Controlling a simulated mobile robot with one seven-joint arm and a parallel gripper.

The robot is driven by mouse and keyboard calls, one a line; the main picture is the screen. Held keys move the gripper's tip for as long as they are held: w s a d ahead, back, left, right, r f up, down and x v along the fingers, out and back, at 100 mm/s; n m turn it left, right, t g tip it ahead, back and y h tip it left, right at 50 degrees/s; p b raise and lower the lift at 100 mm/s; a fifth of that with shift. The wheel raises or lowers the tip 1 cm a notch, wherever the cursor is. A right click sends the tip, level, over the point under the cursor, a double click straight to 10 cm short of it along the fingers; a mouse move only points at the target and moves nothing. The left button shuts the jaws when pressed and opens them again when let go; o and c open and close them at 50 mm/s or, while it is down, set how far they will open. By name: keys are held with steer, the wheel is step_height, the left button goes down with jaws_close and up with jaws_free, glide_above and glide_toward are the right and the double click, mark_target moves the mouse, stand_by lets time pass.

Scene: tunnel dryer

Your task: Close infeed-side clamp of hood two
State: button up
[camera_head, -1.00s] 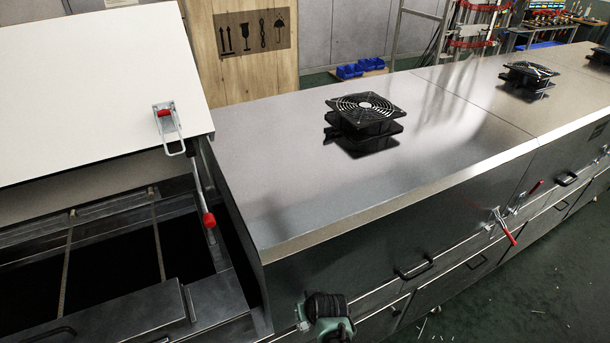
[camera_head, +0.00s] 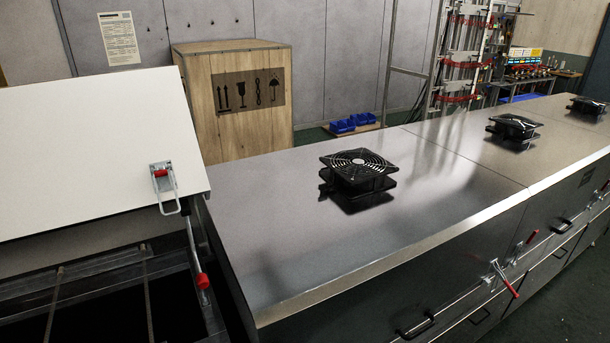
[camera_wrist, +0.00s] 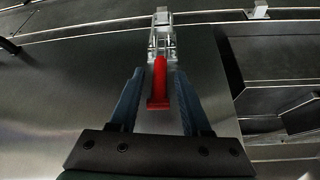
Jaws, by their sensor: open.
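In the wrist view my gripper (camera_wrist: 158,73) is open. Its two dark fingers stand on either side of a red clamp handle (camera_wrist: 158,88), which lies between them; I cannot tell whether they touch it. The silver clamp body (camera_wrist: 162,38) is just beyond the fingertips on a grey metal panel. Hood two (camera_head: 300,220) appears to be the closed metal hood with a black fan in the head view. Its front left part, my gripper and this clamp are out of that view. Another red-handled clamp (camera_head: 507,281) is at its front right.
The white lid (camera_head: 90,150) at left is raised, with a red-handled clamp (camera_head: 163,187) on it. A fan (camera_head: 357,172) stands on the hood top. A wooden crate (camera_head: 240,120) is behind. A black handle (camera_head: 416,329) sticks out from the front.

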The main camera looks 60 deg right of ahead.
steer(key=v, duration=1.3)
stand_by(0.4)
